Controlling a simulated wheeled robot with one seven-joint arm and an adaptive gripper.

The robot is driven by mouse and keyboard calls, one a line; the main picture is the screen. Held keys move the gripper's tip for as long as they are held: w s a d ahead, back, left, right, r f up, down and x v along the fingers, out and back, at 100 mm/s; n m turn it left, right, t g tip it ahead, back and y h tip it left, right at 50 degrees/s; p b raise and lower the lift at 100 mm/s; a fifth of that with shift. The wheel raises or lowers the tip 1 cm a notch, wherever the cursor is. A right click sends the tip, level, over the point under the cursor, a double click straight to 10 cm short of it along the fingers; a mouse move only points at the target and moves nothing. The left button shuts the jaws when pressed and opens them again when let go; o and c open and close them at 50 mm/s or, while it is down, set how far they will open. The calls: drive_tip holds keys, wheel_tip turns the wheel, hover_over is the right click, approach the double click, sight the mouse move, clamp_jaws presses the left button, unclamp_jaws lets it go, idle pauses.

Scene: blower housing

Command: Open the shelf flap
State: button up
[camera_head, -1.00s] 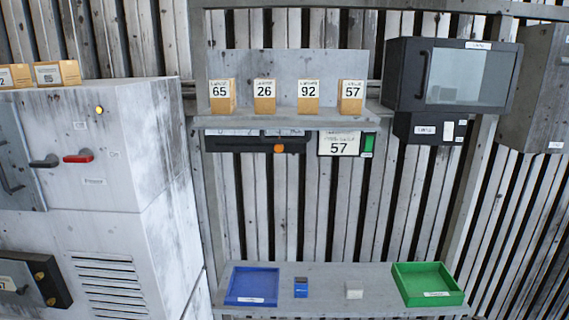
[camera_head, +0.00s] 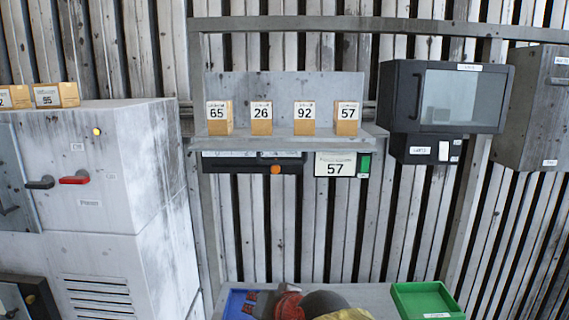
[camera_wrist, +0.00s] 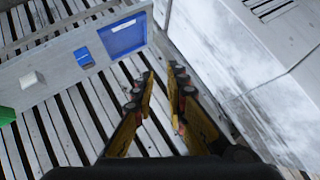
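My gripper (camera_wrist: 162,78) shows in the wrist view with its two yellow-and-dark fingers apart and nothing between them. It hangs over the slatted background, to the right of the lower shelf. In the head view, part of my arm covers the middle of the lower shelf at the bottom edge. I cannot tell for sure which part is the shelf flap. A grey upright panel (camera_head: 285,88) stands behind the boxes on the upper shelf (camera_head: 285,145). A black cabinet (camera_head: 445,97) with a glass front and dark handle hangs to the right, its front shut. My gripper touches neither.
Boxes marked 65, 26, 92 and 57 (camera_head: 347,117) stand on the upper shelf. A blue tray (camera_wrist: 123,36), blue block (camera_wrist: 83,57) and white block (camera_wrist: 33,79) sit on the lower shelf. A green tray (camera_head: 427,300) is at its right. A grey machine (camera_head: 110,190) stands left.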

drive_tip(key=w+a+r+m+t, duration=0.4)
drive_tip(key=w+r, duration=0.4)
drive_tip(key=w, duration=0.1)
drive_tip(key=m+t+h, duration=0.6)
drive_tip(key=m+t, duration=0.1)
drive_tip(key=m, duration=0.6)
approach(284, 163)
drive_tip(key=w, duration=0.3)
drive_tip(key=w+p, duration=0.1)
drive_tip(key=w, duration=0.1)
drive_tip(key=w+r+p, duration=0.1)
drive_tip(key=w, duration=0.1)
drive_tip(key=w+r+p, duration=0.1)
drive_tip(key=w+p, duration=0.1)
drive_tip(key=shift+w+d, duration=0.15)
drive_tip(key=shift+w, duration=0.25)
drive_tip(key=shift+w+f, duration=0.1)
drive_tip(key=shift+w, duration=0.25)
clamp_jaws()
drive_tip(key=shift+f, duration=0.1)
